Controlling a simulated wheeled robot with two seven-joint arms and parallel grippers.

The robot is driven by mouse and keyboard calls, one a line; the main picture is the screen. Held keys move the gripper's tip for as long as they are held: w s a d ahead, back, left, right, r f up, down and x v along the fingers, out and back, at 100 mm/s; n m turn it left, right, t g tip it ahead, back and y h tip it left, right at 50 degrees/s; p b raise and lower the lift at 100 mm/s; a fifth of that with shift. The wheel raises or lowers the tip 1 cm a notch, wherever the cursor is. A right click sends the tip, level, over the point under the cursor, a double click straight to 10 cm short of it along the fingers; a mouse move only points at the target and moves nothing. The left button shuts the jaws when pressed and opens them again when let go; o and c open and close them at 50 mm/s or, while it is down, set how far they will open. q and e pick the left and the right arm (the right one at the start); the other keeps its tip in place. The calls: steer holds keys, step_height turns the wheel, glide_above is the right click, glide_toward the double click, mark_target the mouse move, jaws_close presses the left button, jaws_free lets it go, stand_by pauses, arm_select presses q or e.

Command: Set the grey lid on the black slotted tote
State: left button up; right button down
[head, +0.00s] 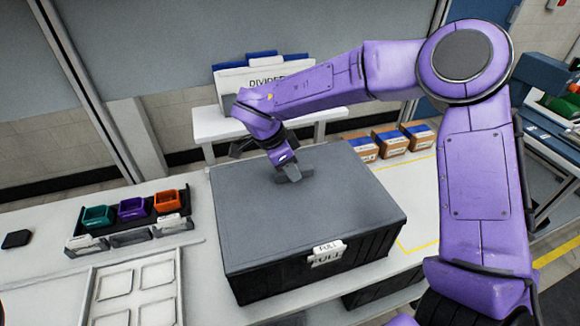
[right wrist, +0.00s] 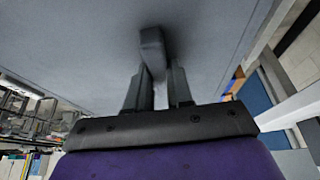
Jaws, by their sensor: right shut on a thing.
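The black slotted tote (head: 310,262) stands on the light worktable, with a white "FULL" tag on its front. The grey lid (head: 255,220) lies over the tote's top, its edges close to the tote's rim. I cannot tell whether it is fully seated at the back. My right gripper (head: 288,173) is above the lid's middle, shut on the lid's raised handle. In the right wrist view the two fingers (right wrist: 155,88) are on either side of the dark handle (right wrist: 152,48), with the lid's grey surface (right wrist: 80,40) behind. My left gripper is not in view.
A rack with a teal bin (head: 97,216), a purple bin (head: 131,208) and an orange bin (head: 167,201) stands left of the tote. A white tray (head: 137,260) lies front left. Small cardboard boxes (head: 389,143) stand behind right. A divider box (head: 232,80) is at the back.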

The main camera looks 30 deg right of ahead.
steer(key=c, duration=0.9)
jaws_free()
steer(key=b+v, duration=0.1)
steer(key=v, duration=0.9)
steer(key=shift+a+r, duration=0.15)
steer(key=shift+r, duration=0.05)
